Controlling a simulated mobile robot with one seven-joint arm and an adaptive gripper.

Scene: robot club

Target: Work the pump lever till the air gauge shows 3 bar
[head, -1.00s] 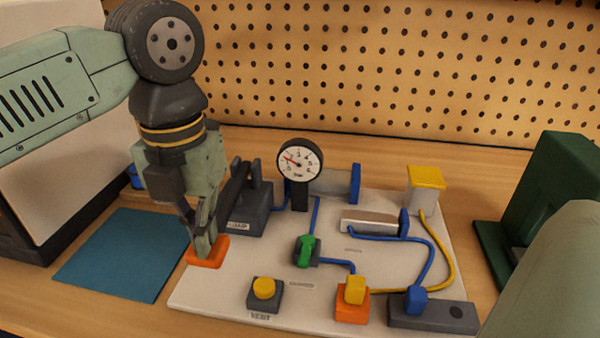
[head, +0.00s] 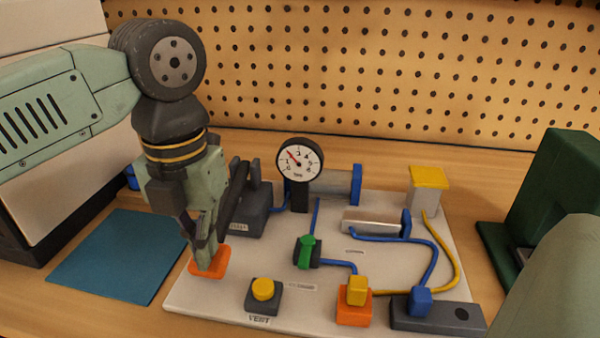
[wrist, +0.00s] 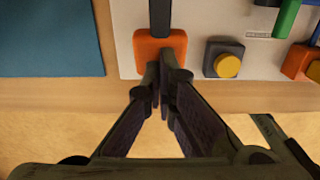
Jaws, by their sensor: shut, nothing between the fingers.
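The pump (head: 252,212) is a dark block on the left of the white board. Its dark lever (head: 233,192) slopes down toward the front and ends in an orange pad (head: 208,264), low near the board's left edge. My gripper (head: 206,262) is shut and empty, pointing down with its fingertips on or just above the pad. In the wrist view the closed tips (wrist: 164,80) overlap the near edge of the pad (wrist: 147,47). The air gauge (head: 300,161) is round and white; its red needle points up and left, and its numbers are too small to read surely.
A yellow vent button (head: 263,289) sits right of the pad. A green valve (head: 306,252), a metal cylinder (head: 370,221) and blue and yellow hoses lie farther right. A blue mat (head: 118,255) is flat and clear on the left. A dark green object (head: 553,200) stands at right.

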